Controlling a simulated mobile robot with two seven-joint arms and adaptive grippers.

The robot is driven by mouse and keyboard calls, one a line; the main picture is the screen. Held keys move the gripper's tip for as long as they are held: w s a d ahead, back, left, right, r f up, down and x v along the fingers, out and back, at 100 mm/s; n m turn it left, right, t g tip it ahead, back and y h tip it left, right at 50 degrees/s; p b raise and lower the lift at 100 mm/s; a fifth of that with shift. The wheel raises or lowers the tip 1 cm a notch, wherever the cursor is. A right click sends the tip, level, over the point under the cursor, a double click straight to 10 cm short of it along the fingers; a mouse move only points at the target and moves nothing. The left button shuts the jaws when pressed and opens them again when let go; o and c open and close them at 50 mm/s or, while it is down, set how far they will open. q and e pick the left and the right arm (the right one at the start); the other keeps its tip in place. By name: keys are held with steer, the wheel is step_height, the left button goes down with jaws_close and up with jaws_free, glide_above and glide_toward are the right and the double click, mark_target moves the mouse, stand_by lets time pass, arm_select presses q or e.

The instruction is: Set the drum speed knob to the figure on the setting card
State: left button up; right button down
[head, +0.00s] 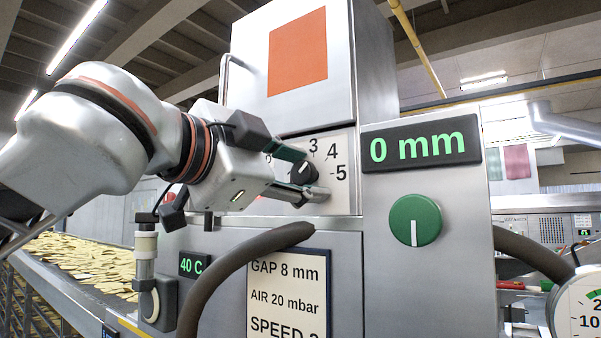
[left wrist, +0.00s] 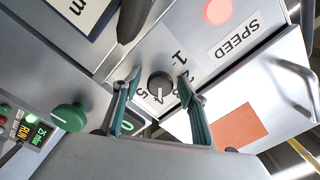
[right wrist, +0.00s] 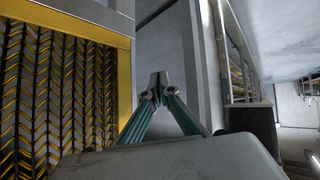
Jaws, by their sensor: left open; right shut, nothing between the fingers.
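The drum speed knob (head: 303,172) is small and black, on a pale dial plate numbered up to 5. My left gripper (head: 307,175) is open, its two fingers on either side of the knob; I cannot tell whether they touch it. In the left wrist view the knob (left wrist: 160,86) sits between the fingertips (left wrist: 159,78), near a SPEED label (left wrist: 237,36). Its white line shows there, but the figure it meets is unclear. The setting card (head: 290,290) reads GAP 8 mm, AIR 20 mbar and SPEED; the speed figure is cut off. My right gripper (right wrist: 157,82) is shut and empty.
A green knob (head: 415,220) sits right of the dial, under a display (head: 420,145) reading 0 mm. A dark hose (head: 225,265) curves in front of the card's left side. A chip-covered conveyor (head: 90,255) lies at left. Yellow-framed mesh (right wrist: 65,85) stands left of my right gripper.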

arm_select(q)
steer(key=v, duration=1.2)
stand_by(0.6)
